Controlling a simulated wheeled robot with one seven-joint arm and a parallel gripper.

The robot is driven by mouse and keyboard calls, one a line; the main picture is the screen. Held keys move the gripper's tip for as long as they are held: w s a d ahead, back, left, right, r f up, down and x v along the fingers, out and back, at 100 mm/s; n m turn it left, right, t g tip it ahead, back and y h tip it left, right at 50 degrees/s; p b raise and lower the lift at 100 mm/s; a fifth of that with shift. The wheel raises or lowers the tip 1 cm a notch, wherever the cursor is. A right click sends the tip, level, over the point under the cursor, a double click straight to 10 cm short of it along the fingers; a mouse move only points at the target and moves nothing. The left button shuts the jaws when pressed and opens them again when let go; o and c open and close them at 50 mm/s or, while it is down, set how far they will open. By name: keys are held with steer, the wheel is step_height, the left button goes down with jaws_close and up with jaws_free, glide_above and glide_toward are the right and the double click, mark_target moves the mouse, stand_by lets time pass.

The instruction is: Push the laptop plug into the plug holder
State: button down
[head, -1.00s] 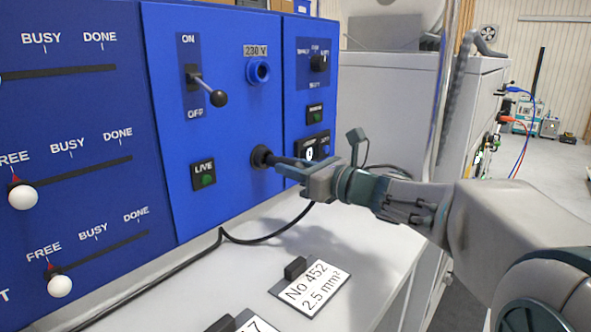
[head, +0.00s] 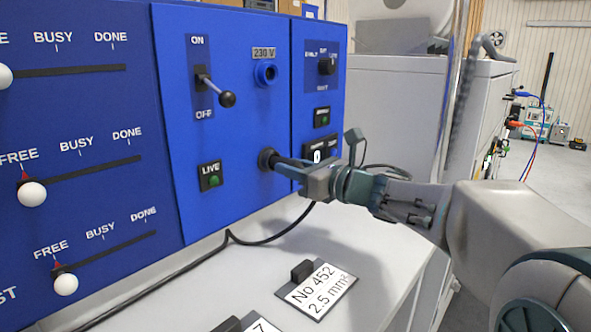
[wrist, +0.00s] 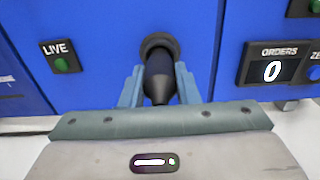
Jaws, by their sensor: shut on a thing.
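The laptop plug (wrist: 159,80) is a black, rounded plug between the two fingers of my gripper (wrist: 158,88) in the wrist view. Its far end meets a dark round plug holder (wrist: 159,42) on the blue panel. How deep it sits inside is hidden by the plug itself. In the head view my gripper (head: 288,166) reaches the panel from the right. The plug holder (head: 266,158) shows there as a black ring below and left of the counter. A black cable (head: 270,239) hangs below my gripper and runs along the grey top.
A lever switch (head: 212,85), a blue 230 V socket (head: 265,73) and a green LIVE lamp (head: 212,177) are on the panel. Sliders with white knobs (head: 33,194) are at left. A No 452 label plate (head: 316,290) lies on the grey counter below.

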steer(key=shift+a, duration=0.1)
steer(key=c, duration=1)
jaws_free()
